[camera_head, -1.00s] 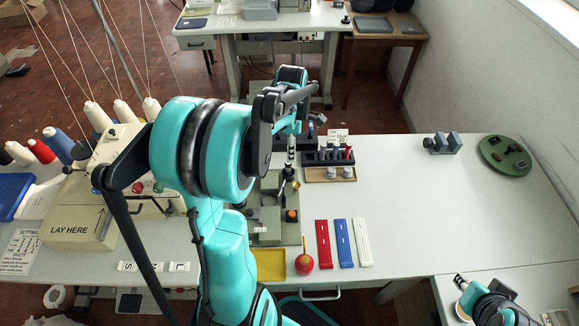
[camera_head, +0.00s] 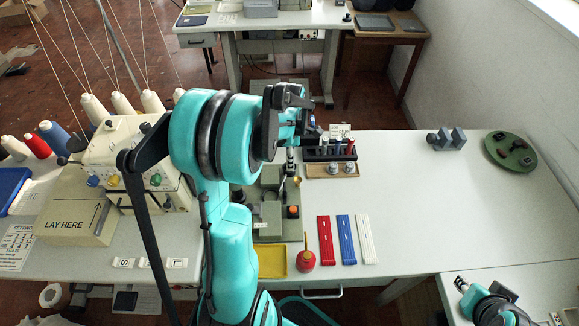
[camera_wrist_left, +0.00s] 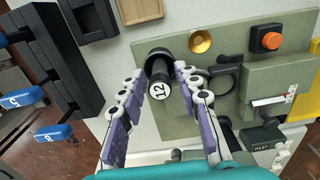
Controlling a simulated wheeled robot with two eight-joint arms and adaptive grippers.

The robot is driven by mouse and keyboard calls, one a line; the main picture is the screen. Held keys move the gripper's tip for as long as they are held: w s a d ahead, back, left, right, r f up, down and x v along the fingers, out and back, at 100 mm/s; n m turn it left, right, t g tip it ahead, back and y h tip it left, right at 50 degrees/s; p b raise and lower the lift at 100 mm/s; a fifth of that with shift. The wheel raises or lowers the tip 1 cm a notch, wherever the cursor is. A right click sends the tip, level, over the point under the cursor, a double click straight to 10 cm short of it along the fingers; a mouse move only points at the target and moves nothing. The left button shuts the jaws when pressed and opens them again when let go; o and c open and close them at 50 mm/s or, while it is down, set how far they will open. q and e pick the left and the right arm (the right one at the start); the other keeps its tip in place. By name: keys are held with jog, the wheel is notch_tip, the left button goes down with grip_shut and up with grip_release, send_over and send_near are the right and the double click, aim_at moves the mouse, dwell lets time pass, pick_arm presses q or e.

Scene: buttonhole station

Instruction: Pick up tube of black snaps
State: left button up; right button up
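My left gripper (camera_head: 294,132) hangs over the back of the green press, partly hidden by its own links. In the left wrist view its purple-padded fingers (camera_wrist_left: 170,108) are spread. A black cylinder (camera_wrist_left: 160,74) with a white end label reading "12" lies between and just beyond them, with gaps visible at its sides. I cannot tell whether this is the tube of black snaps. A black rack (camera_head: 318,155) right of the gripper holds several small upright tubes, some dark and one red-topped (camera_head: 350,147). Their labels are too small to read.
The press has a gold cup (camera_wrist_left: 200,41) and an orange button (camera_wrist_left: 271,40) close to the left gripper. A wooden tray (camera_head: 316,174) sits before the rack. Red, blue and white strips (camera_head: 365,240) lie to the right. The table's right side is mostly clear.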

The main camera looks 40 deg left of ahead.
pick_arm(q)
grip_shut()
